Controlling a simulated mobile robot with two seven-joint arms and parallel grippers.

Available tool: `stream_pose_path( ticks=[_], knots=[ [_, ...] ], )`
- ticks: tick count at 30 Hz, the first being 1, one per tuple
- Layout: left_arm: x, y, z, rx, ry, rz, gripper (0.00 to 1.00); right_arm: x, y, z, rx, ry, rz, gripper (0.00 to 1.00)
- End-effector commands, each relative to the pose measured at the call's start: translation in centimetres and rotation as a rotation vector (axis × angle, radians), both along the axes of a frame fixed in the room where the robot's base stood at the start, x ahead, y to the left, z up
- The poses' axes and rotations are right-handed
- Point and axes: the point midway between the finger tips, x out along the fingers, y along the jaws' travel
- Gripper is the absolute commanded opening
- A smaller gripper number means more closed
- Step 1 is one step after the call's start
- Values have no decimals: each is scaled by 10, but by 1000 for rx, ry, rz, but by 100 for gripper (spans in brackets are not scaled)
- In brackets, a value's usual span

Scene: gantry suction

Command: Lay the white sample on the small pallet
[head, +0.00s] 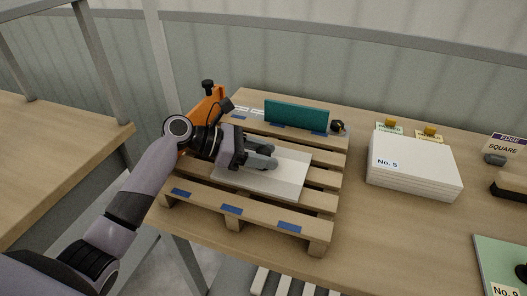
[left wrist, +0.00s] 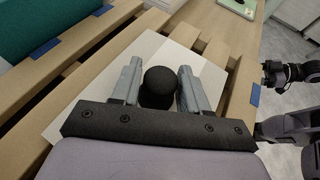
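The white sample (head: 288,180) is a flat, thin sheet over the slats of the small wooden pallet (head: 232,211). I cannot tell whether it rests fully on the slats. The sheet also shows in the left wrist view (left wrist: 205,75), skewed to the slats. My left gripper (head: 270,157) is low above the sheet, hiding part of it. In the left wrist view its two grey fingers stand close against both sides of a round black knob (left wrist: 159,86) above the sheet. My right arm shows small at the right of that view; its gripper is unclear.
A teal block (head: 296,116) stands upright at the pallet's back, beside a small black knob. An orange part (head: 205,105) is at the back left. A white stack (head: 412,165) labelled No. 5 lies to the right. Bare table separates it from the pallet.

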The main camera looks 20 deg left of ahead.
Motion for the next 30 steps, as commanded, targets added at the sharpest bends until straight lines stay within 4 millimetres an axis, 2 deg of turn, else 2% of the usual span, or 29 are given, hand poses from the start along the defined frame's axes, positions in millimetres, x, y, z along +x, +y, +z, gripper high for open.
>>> stream_pose_path(
  ticks=[1, 2, 12, 24, 30],
  knots=[
    [0, 0, 1, -1, -2, 1, 62, 0, 0, 0, 0, 0, 0, 57],
    [0, 0, 1, 0, -2, 1, 69, 0, 0, 0, 0, 0, 0, 57],
    [-1, 3, 0, 2, 1, 1, 69, 0, 0, 0, 0, 0, 0, 57],
    [-23, 52, 23, 1, 0, 2, 69, 0, 0, -4, 0, 0, 0, 57],
    [-27, 61, 28, 0, 0, 1, 69, 0, 0, -4, 0, 0, 0, 57]
  ],
)
